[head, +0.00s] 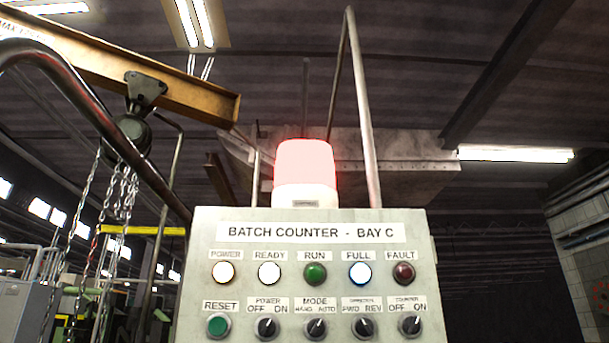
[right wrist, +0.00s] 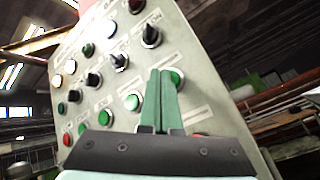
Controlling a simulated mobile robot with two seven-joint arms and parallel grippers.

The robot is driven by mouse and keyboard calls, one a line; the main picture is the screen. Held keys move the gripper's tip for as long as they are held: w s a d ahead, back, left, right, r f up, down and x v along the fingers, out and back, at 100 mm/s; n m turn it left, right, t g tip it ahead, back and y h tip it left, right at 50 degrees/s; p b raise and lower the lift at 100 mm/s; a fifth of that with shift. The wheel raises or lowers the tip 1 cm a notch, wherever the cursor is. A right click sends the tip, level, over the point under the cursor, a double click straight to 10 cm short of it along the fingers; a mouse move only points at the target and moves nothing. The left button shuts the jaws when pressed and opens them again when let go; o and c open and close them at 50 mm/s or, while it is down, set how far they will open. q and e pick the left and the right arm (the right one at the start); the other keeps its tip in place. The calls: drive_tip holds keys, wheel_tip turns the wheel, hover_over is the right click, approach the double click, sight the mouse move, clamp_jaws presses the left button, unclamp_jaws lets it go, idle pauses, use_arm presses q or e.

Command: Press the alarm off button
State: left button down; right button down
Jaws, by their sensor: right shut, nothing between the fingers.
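The control panel (head: 310,242), titled BATCH COUNTER - BAY C, fills the lower middle of the head view. No label reading alarm off is legible in either view. A lit red-white beacon (head: 305,165) stands on its top. In the right wrist view the same panel (right wrist: 195,55) is seen at a slant. My right gripper (right wrist: 163,72) is shut and empty, its green fingers pointing at the panel's lower rows. A green button (right wrist: 177,77) shows just right of the fingertips; contact cannot be told. A white button (right wrist: 132,102) is to their left. My left gripper is not in view.
The head view shows lamps, a green reset button (head: 218,325) and several black selector knobs (head: 411,325) on the panel. A yellow hoist beam (head: 150,75) with hanging chains is at the left. Pipes (right wrist: 285,95) run beyond the panel's right edge in the wrist view.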

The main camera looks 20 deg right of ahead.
drive_tip(key=shift+w, duration=0.1)
idle(0.5)
drive_tip(key=shift+w+d, duration=0.1)
drive_tip(key=shift+w, duration=0.2)
drive_tip(key=shift+s, duration=0.45)
idle(0.3)
drive_tip(key=s, duration=0.2)
drive_tip(key=s+a+p, duration=0.1)
drive_tip(key=s, duration=0.2)
drive_tip(key=shift+s+a+p, duration=0.3)
drive_tip(key=shift+s+p, duration=0.05)
drive_tip(key=shift+f, duration=0.1)
idle(0.4)
